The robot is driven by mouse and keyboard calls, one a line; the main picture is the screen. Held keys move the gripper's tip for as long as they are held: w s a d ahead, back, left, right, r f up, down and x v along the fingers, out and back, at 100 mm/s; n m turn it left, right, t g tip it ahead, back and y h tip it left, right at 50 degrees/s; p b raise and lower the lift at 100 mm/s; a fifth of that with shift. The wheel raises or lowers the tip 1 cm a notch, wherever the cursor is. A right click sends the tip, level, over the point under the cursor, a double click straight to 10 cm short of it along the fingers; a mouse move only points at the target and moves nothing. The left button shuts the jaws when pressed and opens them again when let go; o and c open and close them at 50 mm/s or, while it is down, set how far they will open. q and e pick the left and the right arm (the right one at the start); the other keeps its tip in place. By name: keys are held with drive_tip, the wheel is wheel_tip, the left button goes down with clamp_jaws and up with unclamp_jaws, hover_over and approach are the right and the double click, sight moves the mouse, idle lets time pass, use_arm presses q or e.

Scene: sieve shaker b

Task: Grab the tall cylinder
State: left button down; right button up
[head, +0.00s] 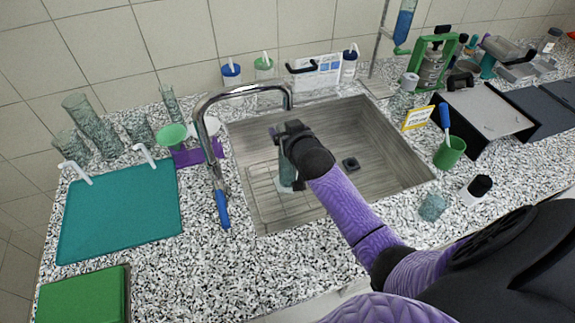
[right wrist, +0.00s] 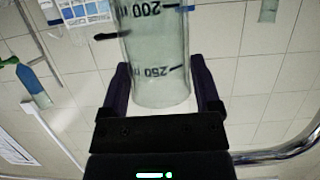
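A clear tall graduated cylinder (head: 287,170) is upright over the sink in the head view. Its dark 200 and 250 marks show close up in the right wrist view (right wrist: 155,50). My right gripper (head: 292,130) is around the cylinder near its upper end. In the right wrist view its two dark fingers (right wrist: 162,90) lie against both sides of the glass. I cannot tell whether the cylinder's base touches the rack below. My left gripper is not in view.
The metal sink (head: 385,150) has a wire rack (head: 262,205) inside. A chrome faucet (head: 215,100) arches just left of my right gripper. Other glass vessels (head: 95,125) stand at the left. A green cup (head: 449,153) and a yellow-edged sign (head: 418,117) stand to the right.

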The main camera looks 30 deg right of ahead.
clamp_jaws()
idle(0.4)
